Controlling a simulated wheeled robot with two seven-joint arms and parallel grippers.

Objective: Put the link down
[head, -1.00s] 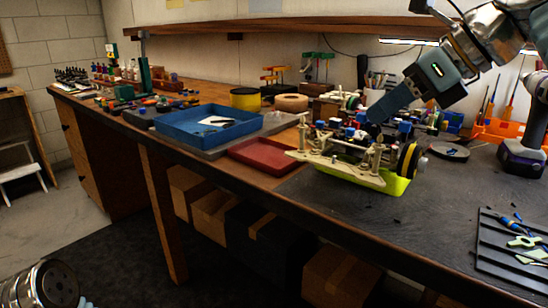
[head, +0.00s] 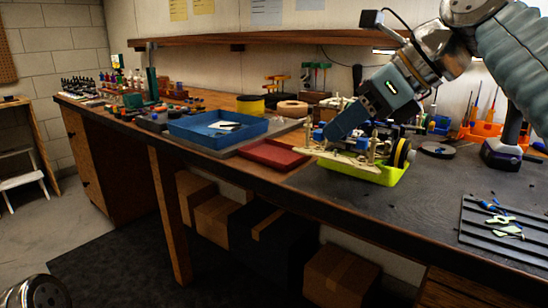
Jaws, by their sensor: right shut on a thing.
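My right gripper (head: 332,136) reaches down from the upper right to the front left of the racecar chassis (head: 350,162). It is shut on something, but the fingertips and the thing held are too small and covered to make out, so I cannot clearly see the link. The cream chassis, with black wheels with yellow rims, rests on a lime-green tray (head: 385,177) on the dark bench mat. Small pale-green and blue parts (head: 500,218) lie on a black ribbed mat (head: 485,237) at the right. My left gripper is out of the picture; only part of that arm shows at the lower left.
A shallow red tray (head: 272,154) and a blue tray (head: 190,138) with a white piece stand left of the chassis. A drill (head: 503,152) and an orange bin (head: 478,131) stand at the right. The dark mat (head: 420,205) between chassis and ribbed mat is clear.

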